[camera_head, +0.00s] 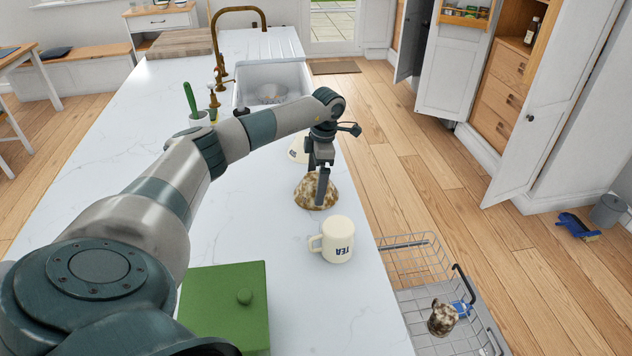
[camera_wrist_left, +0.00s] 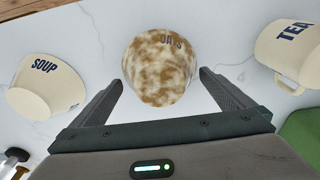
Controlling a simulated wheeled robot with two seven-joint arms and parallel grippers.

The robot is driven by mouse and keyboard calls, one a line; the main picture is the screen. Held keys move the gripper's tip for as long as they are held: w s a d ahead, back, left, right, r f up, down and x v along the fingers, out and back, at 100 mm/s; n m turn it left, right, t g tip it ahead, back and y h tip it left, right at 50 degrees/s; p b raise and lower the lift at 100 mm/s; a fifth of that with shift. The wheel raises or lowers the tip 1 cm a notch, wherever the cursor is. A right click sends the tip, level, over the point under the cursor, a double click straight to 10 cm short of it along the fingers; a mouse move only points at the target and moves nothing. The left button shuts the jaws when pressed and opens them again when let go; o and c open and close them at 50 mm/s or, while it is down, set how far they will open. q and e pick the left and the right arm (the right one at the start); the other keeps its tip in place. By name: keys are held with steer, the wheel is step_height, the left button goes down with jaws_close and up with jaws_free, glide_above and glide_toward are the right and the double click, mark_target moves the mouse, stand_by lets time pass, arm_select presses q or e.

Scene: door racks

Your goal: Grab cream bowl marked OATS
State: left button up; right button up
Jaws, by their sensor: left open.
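The cream bowl marked OATS (camera_head: 312,194) is mottled with brown stains and sits on the white counter. It looks like a dome, perhaps upside down. It also shows in the left wrist view (camera_wrist_left: 158,68), with its lettering along the upper edge. My left gripper (camera_head: 322,192) points down at the bowl and partly covers it in the head view. In the wrist view the gripper (camera_wrist_left: 161,82) is open, its fingers on either side of the bowl's near part. I cannot tell whether they touch it. My right gripper is not in view.
A cream mug marked TEA (camera_head: 337,240) stands close by, and a cream bowl marked SOUP (camera_wrist_left: 45,85) is on the other side. A green box (camera_head: 225,300) is nearer me. A wire basket (camera_head: 405,262) is beside the counter, with a brown-stained item (camera_head: 442,320) in it.

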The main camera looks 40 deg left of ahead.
arm_select(q)
steer(key=shift+c, duration=0.3)
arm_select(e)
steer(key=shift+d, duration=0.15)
arm_select(q)
steer(key=c, duration=1)
steer(key=shift+c, duration=0.2)
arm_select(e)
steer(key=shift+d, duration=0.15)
arm_select(q)
steer(key=shift+r, duration=0.1)
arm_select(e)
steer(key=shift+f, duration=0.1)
arm_select(q)
steer(key=shift+r+b, duration=0.5)
steer(key=r, duration=0.1)
steer(key=r+b, duration=0.2)
steer(key=shift+w+d, duration=0.3)
steer(key=shift+w, duration=0.05)
steer(key=w+d+r+b, duration=0.4)
steer(key=w+d+r, duration=0.2)
steer(key=w+r, duration=0.1)
steer(key=shift+w+d, duration=0.25)
steer(key=shift+w, duration=0.55)
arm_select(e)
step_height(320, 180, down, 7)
